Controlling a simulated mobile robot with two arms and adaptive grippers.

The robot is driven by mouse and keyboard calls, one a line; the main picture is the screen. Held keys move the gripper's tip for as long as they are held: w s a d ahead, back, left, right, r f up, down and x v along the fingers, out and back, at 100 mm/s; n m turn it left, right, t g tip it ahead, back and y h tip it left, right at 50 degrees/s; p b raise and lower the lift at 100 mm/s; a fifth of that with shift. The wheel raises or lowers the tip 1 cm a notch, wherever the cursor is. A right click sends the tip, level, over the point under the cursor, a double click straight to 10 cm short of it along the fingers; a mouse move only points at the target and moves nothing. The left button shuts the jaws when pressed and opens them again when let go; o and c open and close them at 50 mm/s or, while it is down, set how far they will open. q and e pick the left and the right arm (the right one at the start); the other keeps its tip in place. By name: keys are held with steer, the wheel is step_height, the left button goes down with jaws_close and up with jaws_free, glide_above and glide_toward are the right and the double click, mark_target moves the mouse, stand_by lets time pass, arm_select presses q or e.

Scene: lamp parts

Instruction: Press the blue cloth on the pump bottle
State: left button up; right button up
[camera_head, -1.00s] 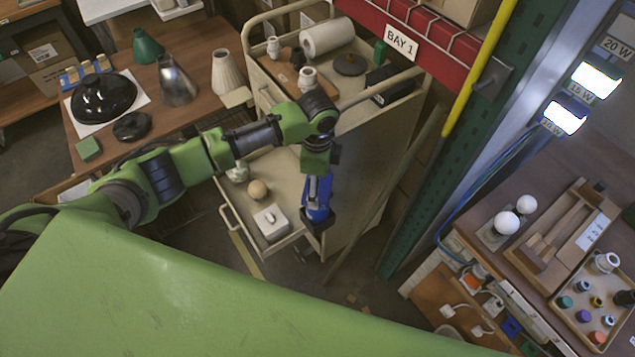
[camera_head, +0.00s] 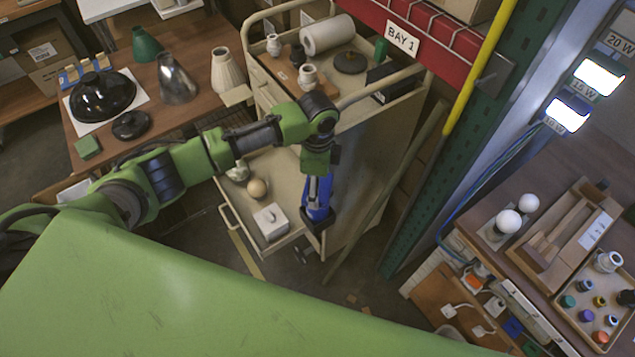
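My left arm reaches in from the left, and its gripper (camera_head: 318,220) points down over the right side of the cart's open drawer. A blue section (camera_head: 317,194) shows just above the dark gripper end; I cannot tell whether it is part of the gripper or cloth. The fingers are too small and dark to read. No pump bottle can be made out. A small blue piece (camera_head: 513,327) lies on the lower right shelf; I cannot tell whether it is cloth. My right gripper is not in view.
The cart top carries a white roll (camera_head: 327,36) and jars. A green rack post (camera_head: 428,190) stands right of the cart. A parts tray (camera_head: 566,312) sits at far right.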

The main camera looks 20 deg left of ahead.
arm_select(q)
steer(key=shift+f+b, duration=0.3)
steer(key=shift+f, duration=0.5)
stand_by(0.9)
step_height(320, 180, up, 7)
steer(key=p, duration=0.7)
steer(key=shift+r+p, duration=0.1)
steer(key=shift+p, duration=0.25)
stand_by(0.6)
